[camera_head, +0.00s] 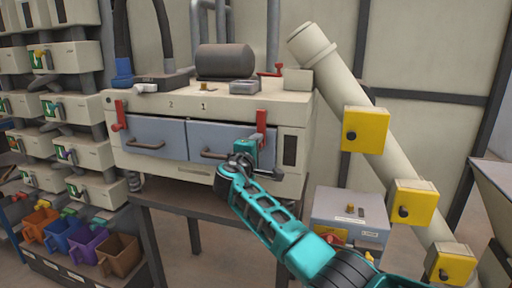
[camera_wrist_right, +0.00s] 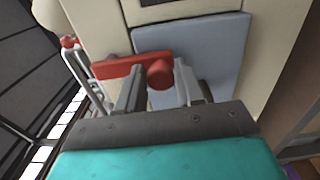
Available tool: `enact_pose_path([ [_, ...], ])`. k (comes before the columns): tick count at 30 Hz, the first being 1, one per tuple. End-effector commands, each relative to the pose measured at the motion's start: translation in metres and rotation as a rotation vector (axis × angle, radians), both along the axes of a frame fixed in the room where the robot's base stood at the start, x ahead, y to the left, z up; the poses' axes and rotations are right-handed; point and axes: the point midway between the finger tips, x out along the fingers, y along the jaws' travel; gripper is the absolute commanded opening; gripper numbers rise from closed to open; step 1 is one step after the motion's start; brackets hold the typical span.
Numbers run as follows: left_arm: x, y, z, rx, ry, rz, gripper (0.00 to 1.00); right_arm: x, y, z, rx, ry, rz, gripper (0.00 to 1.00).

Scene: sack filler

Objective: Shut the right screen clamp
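The right screen clamp (camera_head: 262,121) is a red lever on the pale machine front, at the right edge of the right blue-grey screen (camera_head: 225,137). It stands upright in the head view. In the right wrist view the lever (camera_wrist_right: 118,69) and its round red knob (camera_wrist_right: 160,73) show large. My right gripper (camera_head: 240,160), teal and dark grey, is at the clamp's lower end and hides it there. Its two fingers (camera_wrist_right: 160,84) lie close on either side of the knob; whether they press on it I cannot tell. My left gripper is not in view.
A second red clamp (camera_head: 118,116) stands at the left of the left screen (camera_head: 158,138). Dark handles jut from both screens. A pale slanted pipe with yellow boxes (camera_head: 364,129) is to the right. A grey box (camera_head: 348,212) stands below my arm's right side; coloured bins sit lower left.

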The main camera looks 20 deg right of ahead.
Motion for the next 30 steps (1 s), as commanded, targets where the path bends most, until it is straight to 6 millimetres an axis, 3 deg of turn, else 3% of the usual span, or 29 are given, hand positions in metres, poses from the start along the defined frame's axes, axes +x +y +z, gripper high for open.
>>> enact_pose_path([
  [6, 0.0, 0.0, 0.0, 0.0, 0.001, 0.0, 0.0, 0.0, 0.0, 0.0, 0.003, -0.001, 0.001, 0.57],
  [17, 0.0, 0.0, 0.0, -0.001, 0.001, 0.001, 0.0, -0.005, 0.004, -0.001, 0.004, -0.001, 0.002, 0.57],
  [23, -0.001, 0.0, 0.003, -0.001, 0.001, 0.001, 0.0, -0.025, 0.018, -0.001, 0.008, -0.001, 0.004, 0.57],
  [30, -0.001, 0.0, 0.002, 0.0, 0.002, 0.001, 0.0, -0.062, 0.044, -0.002, 0.008, -0.001, 0.005, 0.57],
])
